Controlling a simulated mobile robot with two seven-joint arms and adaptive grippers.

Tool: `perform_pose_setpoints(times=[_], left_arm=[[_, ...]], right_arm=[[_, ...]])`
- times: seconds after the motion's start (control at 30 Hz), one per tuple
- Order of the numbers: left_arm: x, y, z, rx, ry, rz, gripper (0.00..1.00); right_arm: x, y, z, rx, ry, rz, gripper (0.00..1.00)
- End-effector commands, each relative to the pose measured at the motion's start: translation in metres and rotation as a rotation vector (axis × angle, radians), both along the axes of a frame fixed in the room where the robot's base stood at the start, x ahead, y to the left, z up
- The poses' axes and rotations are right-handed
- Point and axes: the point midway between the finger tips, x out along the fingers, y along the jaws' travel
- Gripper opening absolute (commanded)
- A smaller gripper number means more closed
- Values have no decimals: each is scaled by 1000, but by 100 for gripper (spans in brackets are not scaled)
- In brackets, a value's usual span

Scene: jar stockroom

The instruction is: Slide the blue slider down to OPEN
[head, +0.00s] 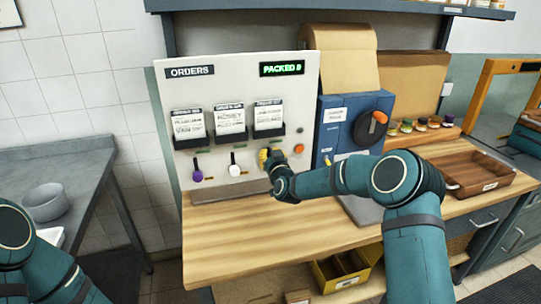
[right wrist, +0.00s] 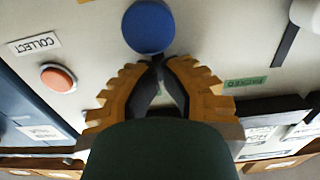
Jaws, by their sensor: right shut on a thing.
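The blue slider (right wrist: 149,27) shows as a round blue knob at the top of the right wrist view, on the pale panel. My right gripper (right wrist: 157,64) has its yellow fingers closed at the knob's edge, shut on the slider. In the head view my right gripper (head: 268,157) is against the orders panel (head: 240,89) and hides the blue knob. No OPEN mark is readable. My left gripper is out of view; only part of that arm shows at lower left.
A purple slider (head: 197,176) and a white slider (head: 234,169) are left of my right gripper. An orange button (head: 299,148) is to its right, beside a COLLECT label (right wrist: 33,45). The blue machine (head: 338,130) stands further right. The wooden counter (head: 225,235) in front is clear.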

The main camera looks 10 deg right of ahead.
Motion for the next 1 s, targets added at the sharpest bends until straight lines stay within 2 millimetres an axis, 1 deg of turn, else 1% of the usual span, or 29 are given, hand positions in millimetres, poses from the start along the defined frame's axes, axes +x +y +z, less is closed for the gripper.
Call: perform_pose_setpoints(times=[0.17, 1.0], left_arm=[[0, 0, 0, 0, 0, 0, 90], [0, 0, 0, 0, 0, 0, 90]], right_arm=[[-12, 0, 0, -1, 0, 0, 0], [-88, -3, 0, -2, 0, 0, 0]])
